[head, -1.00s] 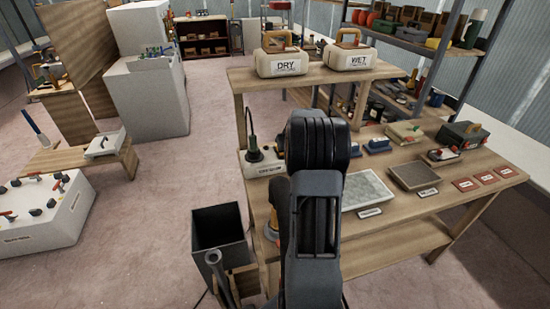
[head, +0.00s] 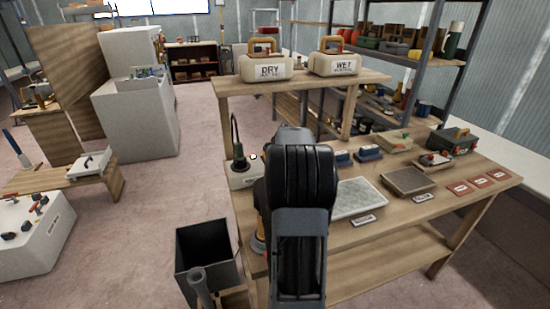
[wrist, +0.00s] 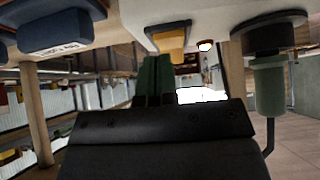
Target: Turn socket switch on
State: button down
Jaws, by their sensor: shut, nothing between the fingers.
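The white socket box (head: 240,177) stands at the bench's left end in the head view, partly behind my arm. In the wrist view, which appears upside down, the pale box (wrist: 138,22) carries an amber rocker switch (wrist: 169,41) and a small red-rimmed light (wrist: 205,45). A black socket with a green plug and cord (wrist: 270,85) is to the right. My gripper (wrist: 157,62) is shut and empty, with its fingertips just by the switch; I cannot tell whether they touch it. The head view hides my gripper behind my arm.
Blue blocks (head: 368,153) sit close to the box; one looms upper left in the wrist view (wrist: 55,35). A shelf with DRY (head: 268,70) and WET (head: 344,66) cases stands above the bench. A dark bin (head: 205,252) stands at left.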

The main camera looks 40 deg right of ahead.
jog(key=shift+r, duration=0.4)
jog(key=w+r+p+v, duration=0.1)
jog(key=v, duration=1.2)
jog(key=shift+d, duration=0.25)
dwell(0.3)
